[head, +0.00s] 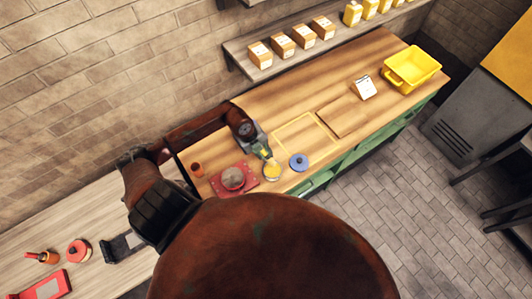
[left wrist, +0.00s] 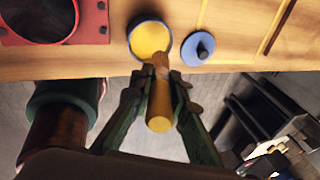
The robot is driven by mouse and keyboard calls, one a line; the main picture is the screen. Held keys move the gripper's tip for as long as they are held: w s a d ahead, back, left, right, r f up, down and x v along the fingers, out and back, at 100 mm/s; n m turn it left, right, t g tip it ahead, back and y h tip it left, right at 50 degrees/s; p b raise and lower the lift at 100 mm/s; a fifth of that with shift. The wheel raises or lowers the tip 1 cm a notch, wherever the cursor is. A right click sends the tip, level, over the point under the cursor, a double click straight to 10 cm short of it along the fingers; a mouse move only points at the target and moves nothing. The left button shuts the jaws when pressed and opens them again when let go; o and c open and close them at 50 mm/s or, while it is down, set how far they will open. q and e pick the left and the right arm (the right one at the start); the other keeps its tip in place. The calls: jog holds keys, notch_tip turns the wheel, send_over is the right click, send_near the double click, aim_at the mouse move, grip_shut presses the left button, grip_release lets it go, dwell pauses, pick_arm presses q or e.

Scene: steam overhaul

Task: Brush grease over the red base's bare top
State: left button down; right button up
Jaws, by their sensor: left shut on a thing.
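The red base (head: 216,187) sits on the wooden workbench; its round grey top (head: 233,178) shows bare. In the left wrist view the red base (left wrist: 97,20) is cut off at the upper left. A blue-rimmed tin of yellow grease (head: 272,176) stands just right of the base; the tin also shows in the left wrist view (left wrist: 150,38). My left gripper (left wrist: 158,108) is shut on a brush with a wooden handle (left wrist: 159,116). The brush's far end is over or in the tin; its bristles cannot be made out. My right gripper is not in view.
A blue lid with a knob (head: 299,162) lies right of the tin. A small orange-brown cup (head: 197,169) stands behind the base. A yellow outline (head: 309,120), a wooden board (head: 343,116), a white card (head: 363,88) and a yellow bin (head: 413,69) occupy the bench farther right.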

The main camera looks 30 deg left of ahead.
pick_arm(q)
notch_tip(320, 180, down, 6)
jog(key=b, duration=0.4)
jog(key=shift+r, duration=0.1)
jog(key=shift+b, duration=0.3)
dwell(0.7)
jog(key=shift+f, duration=0.55)
jog(key=shift+f, duration=0.1)
dwell(1.0)
jog(key=shift+r+p, duration=1)
jog(key=shift+r, duration=0.45)
jog(key=shift+r+p, duration=1.7)
jog(key=shift+r, duration=0.45)
